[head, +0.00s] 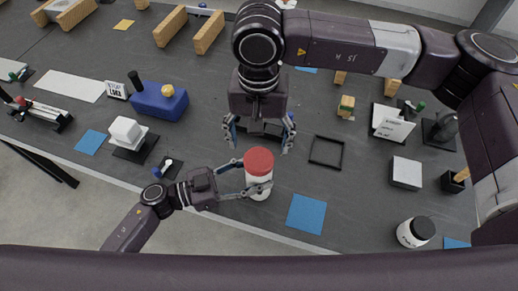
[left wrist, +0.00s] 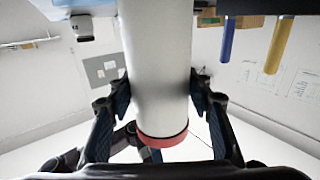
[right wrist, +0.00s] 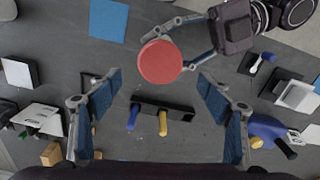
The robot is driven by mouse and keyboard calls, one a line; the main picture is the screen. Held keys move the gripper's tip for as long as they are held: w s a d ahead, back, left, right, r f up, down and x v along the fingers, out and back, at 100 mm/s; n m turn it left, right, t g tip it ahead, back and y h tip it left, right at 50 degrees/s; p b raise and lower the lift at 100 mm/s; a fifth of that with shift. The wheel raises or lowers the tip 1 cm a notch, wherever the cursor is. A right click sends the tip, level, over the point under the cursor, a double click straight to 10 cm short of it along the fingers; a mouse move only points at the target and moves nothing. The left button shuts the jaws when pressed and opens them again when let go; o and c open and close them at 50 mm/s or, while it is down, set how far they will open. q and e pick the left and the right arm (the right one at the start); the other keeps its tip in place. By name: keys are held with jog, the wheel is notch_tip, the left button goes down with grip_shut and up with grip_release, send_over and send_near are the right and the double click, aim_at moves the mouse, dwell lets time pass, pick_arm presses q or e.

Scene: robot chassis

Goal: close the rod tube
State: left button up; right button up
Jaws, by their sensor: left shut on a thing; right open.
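The white rod tube (head: 258,186) has a red cap (head: 258,161) over its top end. The tube stands upright near the table's front edge in the head view. My left gripper (head: 262,190) is shut around its body; the white wall fills the middle of the left wrist view (left wrist: 157,65). The red cap (right wrist: 160,61) shows round from above in the right wrist view. Whether it is fully seated I cannot tell. My right gripper (head: 260,146) is open and empty, pointing down behind the tube. A blue rod (right wrist: 133,117) and a yellow rod (right wrist: 163,122) stand in a black holder (right wrist: 180,108).
A black square frame (head: 326,152) lies right of the tube, with a blue mat (head: 306,214) in front. A white jar with a dark lid (head: 415,232) stands at the right. A blue block (head: 160,101) and a white box (head: 126,131) stand at the left.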

notch_tip(320, 180, up, 7)
jog(key=shift+f, duration=0.15)
pick_arm(q)
jog(key=o, duration=1.8)
jog(key=shift+c, duration=0.2)
jog(key=v, duration=1.2)
jog(key=shift+s, duration=0.1)
